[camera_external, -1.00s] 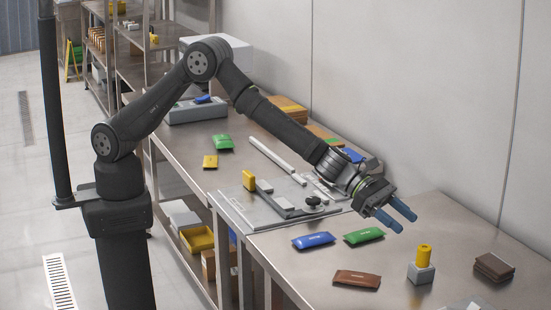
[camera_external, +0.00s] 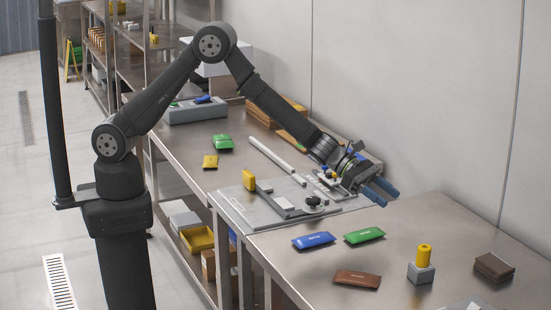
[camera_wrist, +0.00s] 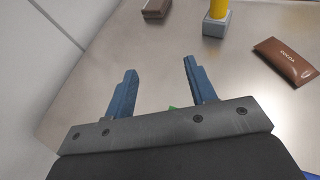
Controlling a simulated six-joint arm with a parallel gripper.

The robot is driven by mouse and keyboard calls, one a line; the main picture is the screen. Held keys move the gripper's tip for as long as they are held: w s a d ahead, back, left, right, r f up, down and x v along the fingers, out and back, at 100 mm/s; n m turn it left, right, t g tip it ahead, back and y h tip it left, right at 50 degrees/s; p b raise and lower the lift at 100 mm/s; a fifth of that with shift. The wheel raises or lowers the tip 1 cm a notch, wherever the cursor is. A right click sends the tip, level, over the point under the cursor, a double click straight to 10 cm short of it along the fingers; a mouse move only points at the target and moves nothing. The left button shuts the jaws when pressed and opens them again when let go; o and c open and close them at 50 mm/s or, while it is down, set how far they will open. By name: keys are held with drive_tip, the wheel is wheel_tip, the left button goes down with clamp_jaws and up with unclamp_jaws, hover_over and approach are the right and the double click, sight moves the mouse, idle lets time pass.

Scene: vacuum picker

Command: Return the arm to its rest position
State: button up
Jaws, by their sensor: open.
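My gripper (camera_external: 385,194) is open, with two blue fingers apart and nothing between them. In the external view it hangs above the steel table, behind the green packet (camera_external: 364,235) and near the back wall. The wrist view also shows the open blue fingers (camera_wrist: 158,90) over bare table. My arm reaches up from its base at the left, bends at a high elbow and slopes down to the right.
A blue packet (camera_external: 314,240), a brown packet (camera_external: 357,279), a yellow cylinder on a grey block (camera_external: 421,273) and stacked brown packets (camera_external: 494,267) lie on the table. A grey plate with a fixture (camera_external: 240,208) sits left of my gripper. The wall (camera_external: 450,100) is close behind.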

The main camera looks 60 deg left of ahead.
drive_tip(key=w+a+f, duration=0.1)
drive_tip(key=a, duration=1.3)
drive_tip(key=shift+w+a+f+n+t, duration=0.15)
drive_tip(key=shift+w+f+n+t, duration=0.15)
drive_tip(key=shift+w+f, duration=0.1)
drive_tip(key=s+d+r, duration=0.1)
drive_tip(key=s+d, duration=0.1)
drive_tip(key=d, duration=0.8)
drive_tip(key=s+d+r+g, duration=0.1)
drive_tip(key=d, duration=0.9)
drive_tip(key=shift+s+r+m, duration=0.35)
drive_tip(key=shift+m, duration=0.05)
